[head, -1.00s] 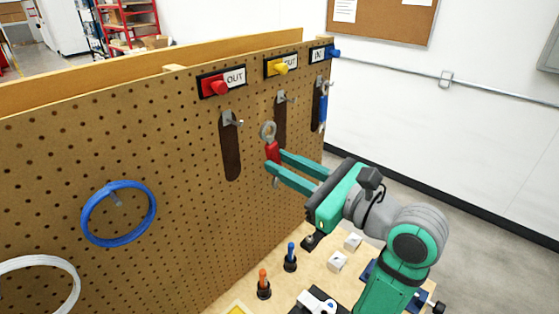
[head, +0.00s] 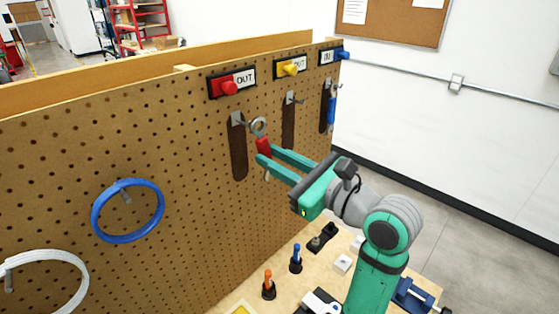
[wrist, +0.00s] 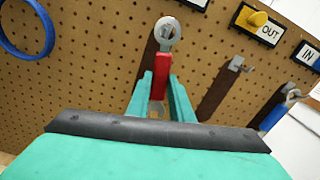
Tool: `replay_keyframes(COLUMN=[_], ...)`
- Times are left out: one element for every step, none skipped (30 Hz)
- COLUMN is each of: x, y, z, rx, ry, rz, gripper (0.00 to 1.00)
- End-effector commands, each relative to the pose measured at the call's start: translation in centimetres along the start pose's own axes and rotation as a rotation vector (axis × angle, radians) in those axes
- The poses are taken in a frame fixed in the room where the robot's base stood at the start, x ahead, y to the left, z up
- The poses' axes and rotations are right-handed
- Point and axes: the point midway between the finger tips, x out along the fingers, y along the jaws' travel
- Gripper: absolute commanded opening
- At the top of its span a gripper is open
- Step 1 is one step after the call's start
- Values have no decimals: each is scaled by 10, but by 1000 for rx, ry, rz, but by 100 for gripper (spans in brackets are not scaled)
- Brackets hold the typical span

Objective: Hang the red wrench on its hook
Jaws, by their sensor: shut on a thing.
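The red wrench (head: 263,145) is upright in my gripper (head: 264,160), its metal ring end up. It also shows in the wrist view (wrist: 161,78), between the fingertips. My gripper is shut on its red handle. In the head view the ring is just right of the hook (head: 238,119) under the red OUT label (head: 230,85). A dark wrench-shaped outline (head: 238,155) lies below that hook. In the wrist view the ring covers the hook area, so I cannot tell whether the ring is around the hook.
A middle hook (head: 291,98) under the yellow knob (head: 290,67) is empty. A blue wrench (head: 331,108) hangs at the right. A blue coil (head: 128,210) and a white coil (head: 45,282) hang at the left of the pegboard. Screwdrivers stand on the bench below.

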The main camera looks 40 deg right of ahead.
Motion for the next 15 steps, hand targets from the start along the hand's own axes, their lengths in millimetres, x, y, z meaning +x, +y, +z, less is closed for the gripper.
replay_keyframes(x=[3,4,6,8,10,12,13,15,16,18,20,22,23,25,27], y=[0,0,0,0,0,0,0,0,0,0,0,0,1,1,1], z=[0,0,-1,-1,-1,-1,-1,-1,-2,-2,-2,-2,-2,-2,-2], rx=[0,0,0,0,0,0,0,0,0,0,0,0,0,0,0], ry=[0,0,1,1,1,0,0,0,0,0,1,1,1,1,0], rz=[0,0,1,1,1,1,1,1,0,0,0,0,1,1,1], gripper=[0,0,0,0,0,0,0,0,0,0,0,0,0,0,0])
